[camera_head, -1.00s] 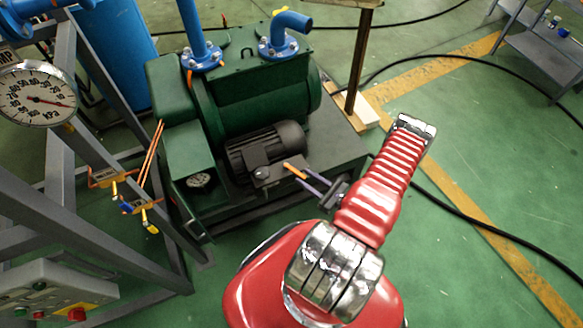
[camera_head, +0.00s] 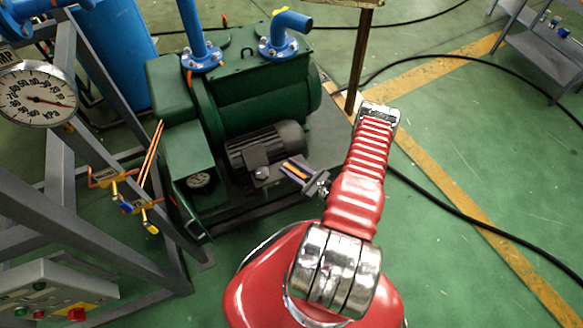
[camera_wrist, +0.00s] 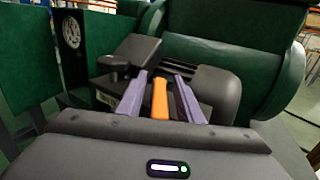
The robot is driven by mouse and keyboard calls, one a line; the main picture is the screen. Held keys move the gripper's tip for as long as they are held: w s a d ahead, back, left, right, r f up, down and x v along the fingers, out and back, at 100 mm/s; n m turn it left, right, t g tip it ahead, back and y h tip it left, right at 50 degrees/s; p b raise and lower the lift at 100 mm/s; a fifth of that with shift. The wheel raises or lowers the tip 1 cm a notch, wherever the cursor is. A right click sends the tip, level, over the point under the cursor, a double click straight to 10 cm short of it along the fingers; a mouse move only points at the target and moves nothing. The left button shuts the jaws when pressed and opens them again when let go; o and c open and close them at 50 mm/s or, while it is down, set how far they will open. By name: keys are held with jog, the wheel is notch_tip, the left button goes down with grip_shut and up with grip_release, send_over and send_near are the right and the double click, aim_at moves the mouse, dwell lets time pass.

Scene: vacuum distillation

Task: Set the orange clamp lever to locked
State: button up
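The orange clamp lever (camera_wrist: 160,99) points towards me in the wrist view, in front of the dark motor's terminal box. It also shows as a short orange strip in the head view (camera_head: 293,171). My gripper (camera_head: 296,170) has its two purple fingers on either side of the lever. In the wrist view, the left finger (camera_wrist: 132,95) and the right finger (camera_wrist: 189,101) stand apart, with narrow gaps to the lever. My gripper is open around it. The lever's pivot end is hard to make out.
The dark motor (camera_head: 265,145) sits beside the green pump (camera_head: 255,95) with blue pipes on top. A grey frame with a gauge (camera_head: 38,96) and a control box (camera_head: 55,291) stands at the left. A wooden post (camera_head: 359,60) rises behind my arm. Open floor lies to the right.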

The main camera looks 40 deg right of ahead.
jog(key=shift+c, duration=0.2)
grip_shut()
dwell(0.3)
jog(key=shift+d, duration=0.1)
